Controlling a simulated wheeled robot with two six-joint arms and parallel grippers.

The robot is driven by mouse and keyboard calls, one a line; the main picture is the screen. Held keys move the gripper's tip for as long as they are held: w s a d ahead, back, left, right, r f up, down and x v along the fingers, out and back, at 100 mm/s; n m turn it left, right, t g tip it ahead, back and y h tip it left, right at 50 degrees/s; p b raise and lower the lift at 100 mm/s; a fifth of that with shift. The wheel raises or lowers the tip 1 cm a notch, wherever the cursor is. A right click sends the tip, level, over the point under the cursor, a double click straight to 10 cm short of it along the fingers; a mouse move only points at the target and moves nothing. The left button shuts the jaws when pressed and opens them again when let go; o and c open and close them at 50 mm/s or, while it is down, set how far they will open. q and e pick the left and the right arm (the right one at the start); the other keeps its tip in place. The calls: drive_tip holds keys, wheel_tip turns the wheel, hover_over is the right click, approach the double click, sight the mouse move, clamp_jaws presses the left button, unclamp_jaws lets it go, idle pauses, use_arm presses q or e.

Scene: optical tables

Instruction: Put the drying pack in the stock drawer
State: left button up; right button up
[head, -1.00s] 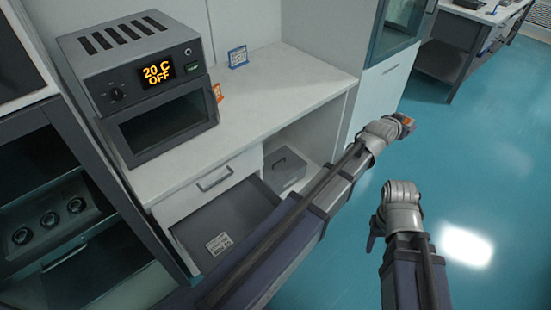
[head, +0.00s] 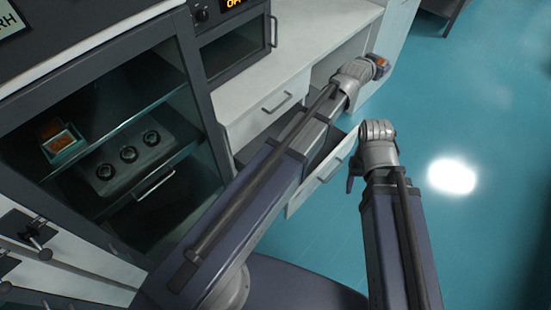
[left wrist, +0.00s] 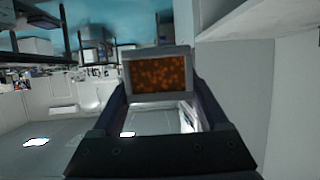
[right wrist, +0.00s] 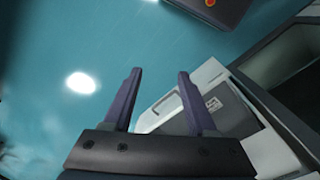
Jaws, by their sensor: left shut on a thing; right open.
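The drying pack (left wrist: 160,74), a grey-framed block with an orange beaded face, is between the fingers of my left gripper (head: 379,66), which is shut on it. The pack (head: 381,61) also shows small in the head view, held out beyond the counter's front edge. An open drawer (head: 322,172) with a white front sits under the counter, partly hidden by my left arm. In the right wrist view its grey inside (right wrist: 232,118) shows with a small label. My right gripper (right wrist: 160,75) is open and empty, above the floor beside the drawer.
A shut white drawer (head: 265,108) is above the open one. Clear teal floor (head: 480,120) lies at right.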

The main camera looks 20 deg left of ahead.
drive_tip(key=shift+o, duration=0.9)
wheel_tip(320, 180, down, 38)
drive_tip(key=b, duration=3.7)
drive_tip(key=shift+b, duration=0.3)
use_arm(q)
drive_tip(key=a+f+n+y, duration=0.1)
drive_tip(key=a+f, duration=0.6)
drive_tip(key=f, duration=0.5)
drive_tip(key=a+f+n+y, duration=0.1)
drive_tip(key=a+f+y, duration=0.1)
drive_tip(key=a+f, duration=0.6)
drive_tip(key=a+f+n+y, duration=0.1)
drive_tip(key=a+f, duration=0.7)
drive_tip(key=f, duration=1)
drive_tip(key=shift+s+n, duration=0.3)
use_arm(e)
drive_tip(key=shift+f, duration=0.1)
use_arm(q)
drive_tip(key=shift+f, duration=0.2)
use_arm(e)
drive_tip(key=shift+f, duration=0.1)
use_arm(q)
wheel_tip(320, 180, down, 6)
drive_tip(key=b, duration=0.6)
drive_tip(key=shift+b, duration=0.3)
use_arm(e)
wheel_tip(320, 180, down, 6)
